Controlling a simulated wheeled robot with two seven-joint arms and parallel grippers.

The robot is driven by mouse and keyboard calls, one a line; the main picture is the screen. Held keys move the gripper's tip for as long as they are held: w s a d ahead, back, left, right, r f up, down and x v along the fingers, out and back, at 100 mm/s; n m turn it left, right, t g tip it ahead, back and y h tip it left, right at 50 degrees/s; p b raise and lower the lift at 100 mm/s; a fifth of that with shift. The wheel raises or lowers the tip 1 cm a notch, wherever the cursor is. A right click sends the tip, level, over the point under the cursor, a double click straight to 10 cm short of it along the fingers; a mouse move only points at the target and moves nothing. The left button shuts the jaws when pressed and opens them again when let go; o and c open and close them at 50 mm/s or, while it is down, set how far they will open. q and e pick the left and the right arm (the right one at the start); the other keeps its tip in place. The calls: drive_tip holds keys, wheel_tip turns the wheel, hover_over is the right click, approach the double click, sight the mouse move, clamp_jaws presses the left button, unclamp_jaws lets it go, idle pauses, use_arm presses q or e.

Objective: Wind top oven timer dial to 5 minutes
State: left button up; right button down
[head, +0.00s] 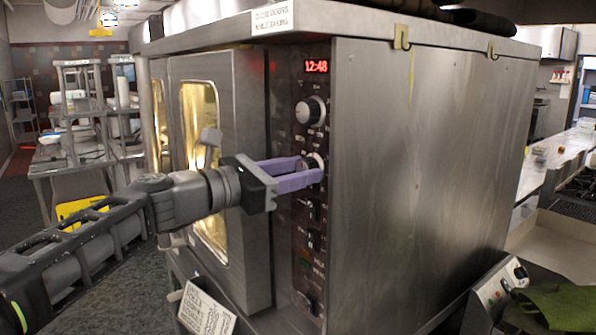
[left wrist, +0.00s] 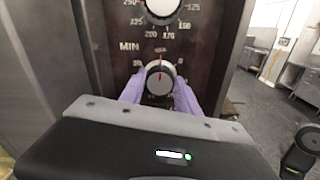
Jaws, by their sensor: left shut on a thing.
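The oven's dark control panel (head: 310,240) runs down the front right edge of the steel oven. The timer dial (left wrist: 160,80), a black and silver knob with MIN lettering at its upper left, sits below the temperature dial (left wrist: 160,8). In the head view the timer dial (head: 315,160) is partly covered by my fingers. My left gripper (head: 318,168) reaches in from the left, its two purple fingers shut on the timer dial's sides. A small red mark shows on the dial's face in the left wrist view. My right gripper is not in view.
The temperature dial (head: 310,110) and a red clock display (head: 316,66) reading 12:48 are above. Switches (head: 313,210) lie below. The oven door (head: 215,150) is left of the panel, with a hanging sign (head: 206,312) beneath.

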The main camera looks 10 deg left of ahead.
use_arm(q)
clamp_jaws()
drive_tip(key=shift+f+m+b, duration=0.1)
drive_tip(key=shift+m+b, duration=0.2)
drive_tip(key=shift+b, duration=0.05)
drive_tip(key=shift+m+b, duration=3.35)
drive_tip(key=shift+m, duration=1.25)
